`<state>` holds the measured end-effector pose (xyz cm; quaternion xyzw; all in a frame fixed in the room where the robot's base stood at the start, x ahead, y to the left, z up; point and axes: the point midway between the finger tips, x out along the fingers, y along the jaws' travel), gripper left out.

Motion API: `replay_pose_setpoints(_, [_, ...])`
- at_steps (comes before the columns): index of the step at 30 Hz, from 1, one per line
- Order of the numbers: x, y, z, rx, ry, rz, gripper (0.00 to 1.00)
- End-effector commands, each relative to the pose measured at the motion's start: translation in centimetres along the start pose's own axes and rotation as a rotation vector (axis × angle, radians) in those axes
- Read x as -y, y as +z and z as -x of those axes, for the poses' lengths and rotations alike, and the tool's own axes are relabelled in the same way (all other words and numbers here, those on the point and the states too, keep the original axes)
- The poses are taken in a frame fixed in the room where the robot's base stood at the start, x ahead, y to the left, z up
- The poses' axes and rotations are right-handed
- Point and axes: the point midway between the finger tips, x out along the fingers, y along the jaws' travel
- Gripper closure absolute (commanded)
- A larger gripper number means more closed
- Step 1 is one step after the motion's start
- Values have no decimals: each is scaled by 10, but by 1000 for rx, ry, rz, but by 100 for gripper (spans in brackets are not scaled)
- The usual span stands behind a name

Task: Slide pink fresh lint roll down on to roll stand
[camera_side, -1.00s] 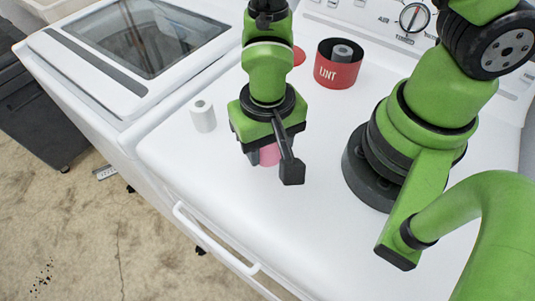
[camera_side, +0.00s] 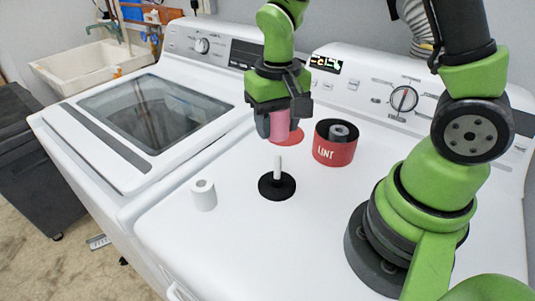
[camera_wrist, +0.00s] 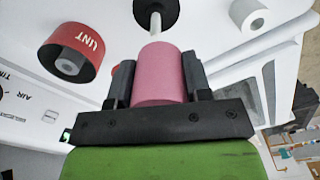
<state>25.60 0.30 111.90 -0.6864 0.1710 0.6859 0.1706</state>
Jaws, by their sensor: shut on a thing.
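The pink lint roll (camera_side: 280,126) is held upright between the fingers of my gripper (camera_side: 279,108). It also shows in the wrist view (camera_wrist: 160,75), gripped on both sides by my gripper (camera_wrist: 162,82). The roll stand has a black round base (camera_side: 277,187) and a thin white post (camera_side: 278,163), and it stands on the white machine top. In the side view the roll is above the post and apart from it. In the wrist view the post (camera_wrist: 155,24) shows just beyond the roll's end.
A white roll (camera_side: 203,195) stands left of the stand. A red LINT bin (camera_side: 334,152) with a grey roll inside is to the right, its red lid (camera_side: 293,136) behind the pink roll. The control panel (camera_side: 370,85) rises at the back. The front top is clear.

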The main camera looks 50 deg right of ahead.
Motion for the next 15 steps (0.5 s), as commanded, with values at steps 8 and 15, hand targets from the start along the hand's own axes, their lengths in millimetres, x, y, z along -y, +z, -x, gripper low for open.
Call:
replay_pose_setpoints(8, [-8,-6,-8,3,2,3,78])
replay_pose_setpoints(15, [-8,-5,-28,2,1,3,78])
